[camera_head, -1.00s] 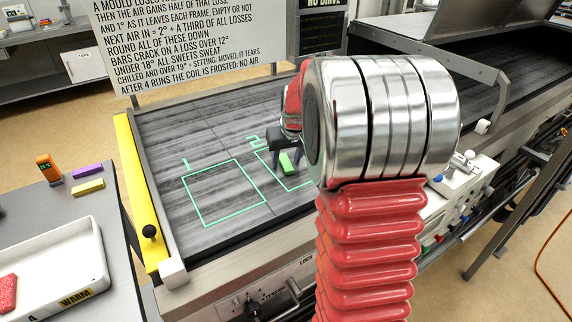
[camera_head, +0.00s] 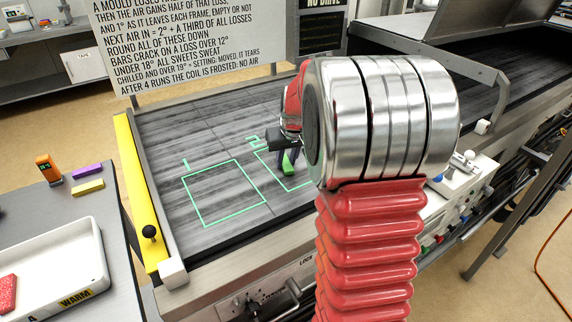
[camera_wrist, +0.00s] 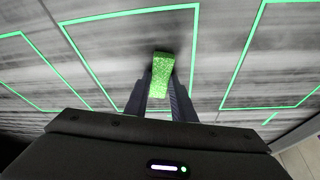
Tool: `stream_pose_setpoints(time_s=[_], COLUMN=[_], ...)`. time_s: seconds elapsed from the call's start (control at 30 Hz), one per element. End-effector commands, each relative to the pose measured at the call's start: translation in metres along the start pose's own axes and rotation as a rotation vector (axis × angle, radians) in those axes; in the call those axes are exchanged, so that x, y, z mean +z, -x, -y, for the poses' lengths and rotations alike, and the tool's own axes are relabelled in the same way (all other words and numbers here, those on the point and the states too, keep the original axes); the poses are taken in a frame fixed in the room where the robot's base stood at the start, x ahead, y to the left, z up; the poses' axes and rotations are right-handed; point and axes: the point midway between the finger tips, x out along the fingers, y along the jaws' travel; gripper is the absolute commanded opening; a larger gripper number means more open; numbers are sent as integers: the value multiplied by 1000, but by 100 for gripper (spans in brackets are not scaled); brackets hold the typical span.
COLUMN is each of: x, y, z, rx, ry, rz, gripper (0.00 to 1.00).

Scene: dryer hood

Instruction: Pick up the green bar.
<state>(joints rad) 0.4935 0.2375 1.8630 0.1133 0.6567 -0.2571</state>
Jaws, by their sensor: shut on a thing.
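The green bar (camera_wrist: 162,68) is speckled bright green. In the wrist view it sits between my gripper's two dark fingers (camera_wrist: 162,88), inside a green-outlined frame on the grey streaked belt. My gripper is shut on it; the bar's far end sticks out past the fingertips. In the head view the green bar (camera_head: 288,168) shows below my gripper (camera_head: 287,156), within the outline marked 2. My red and silver arm hides part of that outline. I cannot tell whether the bar touches the belt.
The outline marked 1 (camera_head: 224,192) is empty. A yellow rail (camera_head: 139,200) with a black knob edges the belt. On the left table are a purple bar (camera_head: 88,171), a yellow bar (camera_head: 88,186), an orange device (camera_head: 48,168) and a white WARM tray (camera_head: 75,292) holding a red piece.

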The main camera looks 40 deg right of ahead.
Motion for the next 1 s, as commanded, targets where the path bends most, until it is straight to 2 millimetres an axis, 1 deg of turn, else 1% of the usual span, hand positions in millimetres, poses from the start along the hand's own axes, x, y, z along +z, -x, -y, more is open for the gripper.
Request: stream_pose_setpoints(time_s=[0.2, 0.37, 0.47, 0.7, 0.8, 0.9, 1.0], x=[0, -6, -11, -28, -34, -37, -38], y=[1, 12, 26, 66, 79, 88, 93], z=[0, 0, 0, 0, 0, 0, 0], rx=[0, 1, 1, 1, 1, 1, 0], ry=[0, 0, 0, 1, 1, 0, 0], rz=[1, -1, -3, -4, -3, -1, 0], gripper=[1, 1, 1, 1, 1, 1, 1])
